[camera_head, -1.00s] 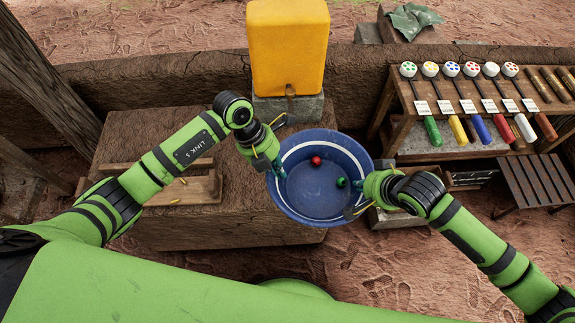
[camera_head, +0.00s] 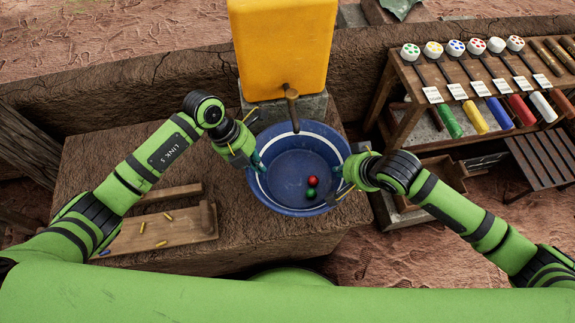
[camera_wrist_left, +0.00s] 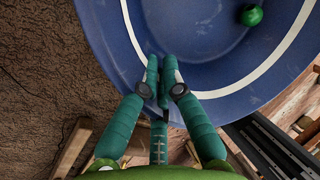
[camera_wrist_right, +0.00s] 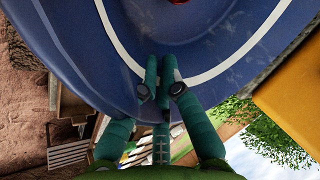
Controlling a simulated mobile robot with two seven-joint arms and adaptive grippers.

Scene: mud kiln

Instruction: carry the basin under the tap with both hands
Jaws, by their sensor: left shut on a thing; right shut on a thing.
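The blue basin (camera_head: 285,207) with a white ring inside is held between my two grippers, below the yellow tank (camera_head: 280,45). The tap (camera_head: 291,105) on the tank reaches out over the basin's far rim. A red ball (camera_head: 312,181) and a green ball (camera_head: 310,193) lie inside, right of the middle. My left gripper (camera_head: 256,162) is shut on the basin's left rim, also seen in the left wrist view (camera_wrist_left: 160,65). My right gripper (camera_head: 340,178) is shut on its right rim, also in the right wrist view (camera_wrist_right: 160,65). Whether the basin touches the ledge is unclear.
The mud ledge (camera_head: 110,165) lies below, with a wooden tray (camera_head: 160,230) at its left holding small yellow pieces. A grey block (camera_head: 258,110) supports the tank. A wooden rack (camera_head: 425,85) with coloured tools and a slatted stool (camera_head: 542,160) stand right.

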